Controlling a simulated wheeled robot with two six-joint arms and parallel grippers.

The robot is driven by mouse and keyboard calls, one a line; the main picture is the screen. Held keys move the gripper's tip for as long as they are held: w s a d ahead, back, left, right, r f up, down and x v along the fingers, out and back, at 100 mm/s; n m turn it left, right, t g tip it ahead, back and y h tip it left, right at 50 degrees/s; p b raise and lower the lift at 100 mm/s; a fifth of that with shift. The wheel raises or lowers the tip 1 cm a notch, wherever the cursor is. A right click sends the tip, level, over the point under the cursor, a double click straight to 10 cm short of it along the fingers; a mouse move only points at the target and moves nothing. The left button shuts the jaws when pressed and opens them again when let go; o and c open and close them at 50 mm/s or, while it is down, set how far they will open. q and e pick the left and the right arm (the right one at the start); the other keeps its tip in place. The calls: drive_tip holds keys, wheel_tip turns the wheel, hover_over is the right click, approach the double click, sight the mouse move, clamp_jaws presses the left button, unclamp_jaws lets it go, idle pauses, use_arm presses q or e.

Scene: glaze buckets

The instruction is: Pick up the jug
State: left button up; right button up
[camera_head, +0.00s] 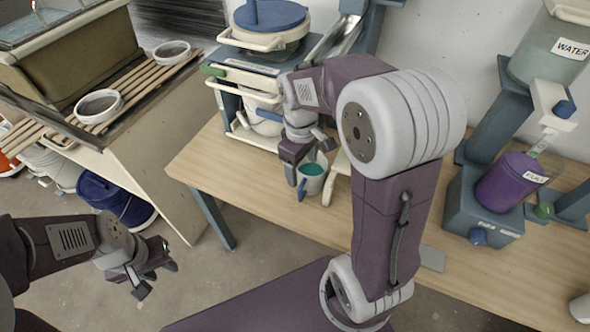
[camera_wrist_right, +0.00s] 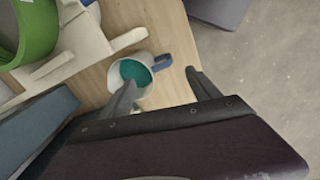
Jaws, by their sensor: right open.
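The jug (camera_head: 312,169) is a small white vessel with teal glaze inside and a blue handle. It stands upright on the wooden table near its front edge. In the right wrist view the jug (camera_wrist_right: 148,92) is seen from above, its blue handle pointing up and right. My right gripper (camera_head: 301,178) is open over the jug. In the right wrist view one finger of the right gripper (camera_wrist_right: 160,79) overlaps the jug's opening and the other is beyond the handle; I cannot tell whether either touches. My left gripper (camera_head: 157,272) is open and empty above the floor.
A purple glaze container (camera_head: 510,181) is on a blue stand at right, below a WATER tank (camera_head: 549,56). Slatted shelf with two bowls is at left. The table (camera_head: 215,170) is clear left of the jug.

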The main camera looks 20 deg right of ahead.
sight(302, 183)
drive_tip(key=shift+w+d+f, duration=0.1)
drive_tip(key=shift+w+f, duration=0.05)
drive_tip(key=shift+f, duration=0.45)
drive_tip(key=shift+s+a, duration=0.2)
drive_tip(key=shift+a, duration=0.2)
drive_tip(key=f, duration=0.2)
drive_tip(key=f+b, duration=0.1)
drive_tip(key=f, duration=0.1)
drive_tip(key=d+f+b, duration=0.1)
drive_tip(key=f, duration=0.1)
drive_tip(key=shift+w+f, duration=0.1)
drive_tip(key=shift+a+f, duration=0.15)
drive_tip(key=shift+f, duration=0.05)
drive_tip(key=f, duration=0.1)
drive_tip(key=f+b, duration=0.1)
drive_tip(key=f, duration=0.3)
drive_tip(key=shift+d+f, duration=0.1)
drive_tip(key=shift+d, duration=0.25)
use_arm(q)
drive_tip(key=f, duration=0.4)
drive_tip(key=shift+s+a, duration=0.1)
drive_tip(key=shift+a, duration=0.25)
use_arm(e)
clamp_jaws()
